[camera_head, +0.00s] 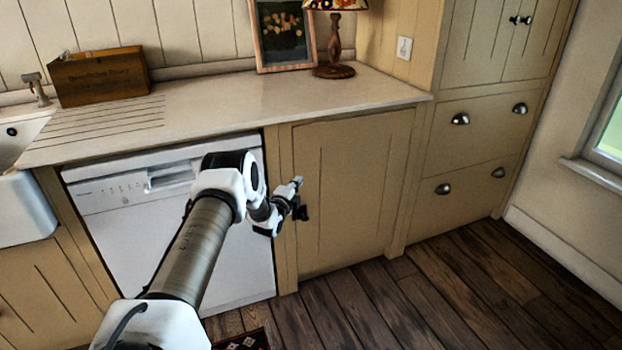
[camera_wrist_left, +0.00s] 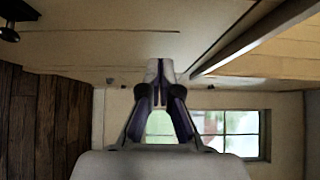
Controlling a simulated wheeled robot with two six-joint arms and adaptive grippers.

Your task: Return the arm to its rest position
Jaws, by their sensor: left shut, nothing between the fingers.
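My left arm (camera_head: 195,245) reaches in from the lower left of the head view, in front of the white dishwasher. My left gripper (camera_head: 299,182) is in front of the cupboard door beside the dishwasher, below the countertop edge, and points to the right. In the left wrist view the gripper's fingers (camera_wrist_left: 160,68) come together at their tips, with nothing between them. I cannot tell whether the gripper touches the cupboard door. My right gripper does not show in either view.
The countertop (camera_head: 250,105) holds a wooden box (camera_head: 100,77), a framed picture (camera_head: 283,35) and a lamp (camera_head: 334,45). The dishwasher (camera_head: 110,225) and cupboard door (camera_head: 352,190) stand below. The wooden floor (camera_head: 450,290) is clear at the right. A window (camera_wrist_left: 228,132) shows in the wrist view.

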